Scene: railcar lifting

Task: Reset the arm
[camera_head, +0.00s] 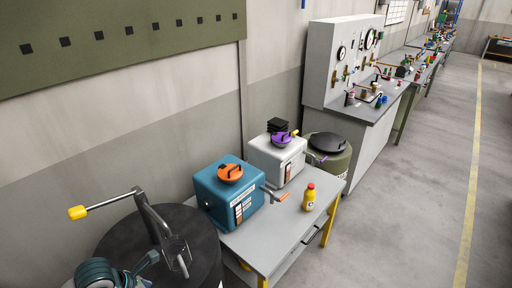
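Neither of my grippers can be made out in the head view. The task's arm cannot be told for certain. At the lower left, a grey lever arm with a yellow handle (77,212) slopes over a black drum (205,228). A teal ribbed device (95,272) is cut off by the bottom edge. A blue box (228,195) with an orange knob and a side crank stands on a grey table (275,235). Behind it is a white box (275,158) with a purple knob.
A yellow bottle with a red cap (309,198) stands near the table's right edge. A green drum with a black lid (329,150) is behind the table. Workbenches (370,112) with gauges and small parts line the wall. The floor (410,220) at right is clear.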

